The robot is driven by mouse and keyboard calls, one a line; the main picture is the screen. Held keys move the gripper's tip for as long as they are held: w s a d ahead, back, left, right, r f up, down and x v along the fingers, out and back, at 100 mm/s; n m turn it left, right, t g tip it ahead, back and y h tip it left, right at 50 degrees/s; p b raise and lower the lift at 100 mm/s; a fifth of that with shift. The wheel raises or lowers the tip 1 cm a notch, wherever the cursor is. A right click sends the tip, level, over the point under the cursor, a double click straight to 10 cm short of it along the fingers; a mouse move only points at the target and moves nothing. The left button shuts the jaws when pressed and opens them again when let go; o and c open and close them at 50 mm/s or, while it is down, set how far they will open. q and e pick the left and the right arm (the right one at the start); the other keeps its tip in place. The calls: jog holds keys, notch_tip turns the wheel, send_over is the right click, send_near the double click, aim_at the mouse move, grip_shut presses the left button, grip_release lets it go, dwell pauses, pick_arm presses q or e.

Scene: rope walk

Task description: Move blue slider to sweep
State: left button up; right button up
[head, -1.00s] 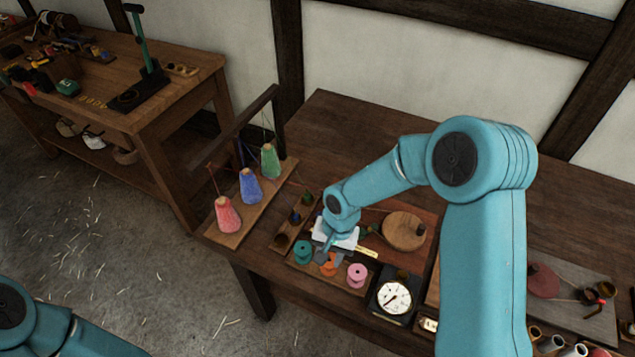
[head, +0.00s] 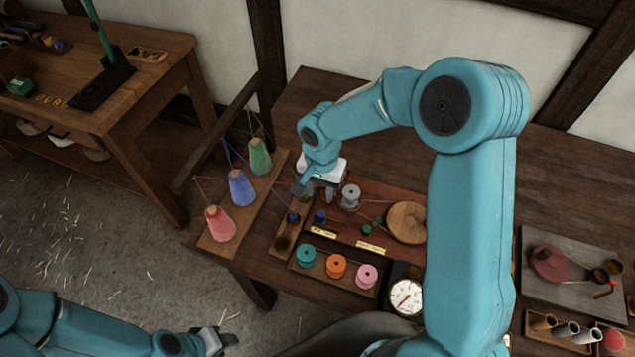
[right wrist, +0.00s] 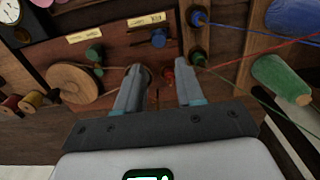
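A blue knob (head: 320,216), which looks like the blue slider, stands on the reddish-brown board (head: 385,250) near a pale label. It also shows in the right wrist view (right wrist: 158,38), beyond the fingertips. Another blue knob (head: 293,217) sits on the narrow wooden rail to its left. The label lettering is too small to read surely. My right gripper (head: 316,191) is above the board's back left part, behind the blue knobs. In the right wrist view, its fingers (right wrist: 161,78) are apart and nothing is between them. My left gripper (head: 222,342) is over the floor; its opening is unclear.
Red, blue and green thread cones (head: 240,188) stand left, with threads running to the rail. A grey spool (head: 350,197) and wooden disc (head: 407,222) are on the board. Teal, orange and pink spools (head: 336,266) and a dial (head: 405,297) are in front.

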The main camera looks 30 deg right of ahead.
aim_at(321, 215)
jog(key=f+b, duration=0.1)
jog(key=f, duration=0.1)
jog(key=f+b, duration=0.1)
jog(key=f, duration=0.1)
jog(key=f+b, duration=0.1)
jog(key=f, duration=0.1)
jog(key=shift+s+a, duration=0.15)
jog(key=shift+s, duration=0.2)
notch_tip(321, 215, down, 4)
jog(key=b, duration=0.4)
jog(key=shift+w, duration=0.1)
jog(key=shift+a+f+b, duration=0.1)
jog(key=shift+f+b, duration=0.05)
jog(key=shift+b, duration=0.45)
jog(key=shift+f, duration=0.1)
